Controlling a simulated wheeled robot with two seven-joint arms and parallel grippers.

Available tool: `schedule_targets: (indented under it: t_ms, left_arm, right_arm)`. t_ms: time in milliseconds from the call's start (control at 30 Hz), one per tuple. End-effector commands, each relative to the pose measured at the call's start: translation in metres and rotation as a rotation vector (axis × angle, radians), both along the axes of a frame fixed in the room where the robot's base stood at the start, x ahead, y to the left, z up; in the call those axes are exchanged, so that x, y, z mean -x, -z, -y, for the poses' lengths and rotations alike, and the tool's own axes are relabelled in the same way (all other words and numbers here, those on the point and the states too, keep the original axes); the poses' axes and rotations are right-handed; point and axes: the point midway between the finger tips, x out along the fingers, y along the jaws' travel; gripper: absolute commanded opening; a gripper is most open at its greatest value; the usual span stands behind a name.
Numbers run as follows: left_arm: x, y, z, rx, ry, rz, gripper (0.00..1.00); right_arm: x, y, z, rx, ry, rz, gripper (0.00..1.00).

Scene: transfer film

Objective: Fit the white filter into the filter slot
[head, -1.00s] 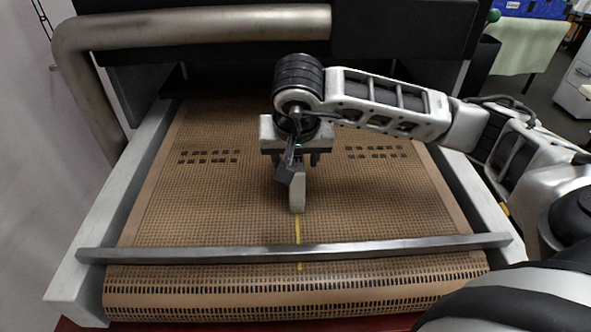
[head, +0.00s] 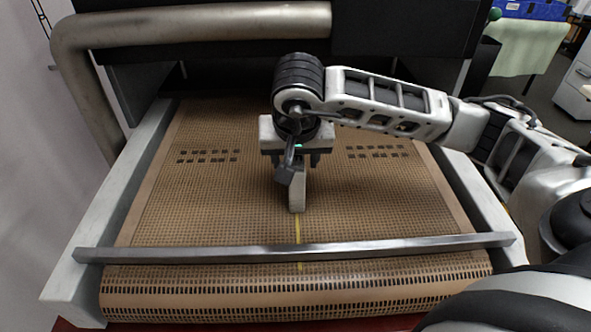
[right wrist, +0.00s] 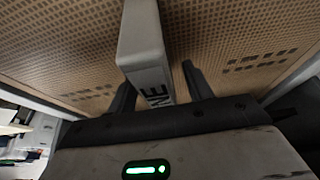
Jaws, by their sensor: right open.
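A white block, which I take to be the white filter (head: 298,195), stands on the brown perforated belt (head: 220,215) at the top end of a yellow line. My right gripper (head: 296,160) is over it, pointing down. In the right wrist view the filter (right wrist: 143,38) has dark letters on its side and reaches between the two fingers of my right gripper (right wrist: 158,85). The fingers are open, with a gap on each side of the filter. I cannot make out a filter slot in either view. My left gripper is not in view.
A metal bar (head: 200,255) crosses in front of the filter, above the belt. White side rails (head: 120,190) flank the belt. A thick metal pipe (head: 200,25) and a dark housing stand behind. The belt left and right of the gripper is clear.

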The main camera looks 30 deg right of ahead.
Motion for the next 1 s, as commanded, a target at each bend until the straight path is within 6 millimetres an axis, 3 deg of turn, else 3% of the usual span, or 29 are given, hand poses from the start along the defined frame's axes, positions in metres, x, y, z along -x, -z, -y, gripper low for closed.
schedule_targets:
  t_ms: [33,200,533,733,867,1000]
  left_arm:
    - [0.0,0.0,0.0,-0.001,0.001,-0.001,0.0]
    - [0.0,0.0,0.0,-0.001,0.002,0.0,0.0]
    - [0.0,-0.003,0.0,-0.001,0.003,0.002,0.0]
    - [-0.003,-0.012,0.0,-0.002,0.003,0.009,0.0]
    - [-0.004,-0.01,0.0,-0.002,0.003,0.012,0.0]
    - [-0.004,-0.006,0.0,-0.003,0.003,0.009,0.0]
  right_arm:
    - [0.0,0.0,0.0,0.0,0.0,0.0,0.43]
    - [0.0,0.0,0.0,0.0,0.0,0.0,0.01]
    - [0.0,-0.002,0.0,0.0,0.0,0.0,0.0]
    - [-0.001,-0.013,0.0,-0.001,0.0,0.004,0.0]
    - [-0.001,-0.041,0.0,0.001,0.001,0.009,0.0]
    - [0.025,-0.073,-0.017,0.001,-0.007,0.01,0.0]
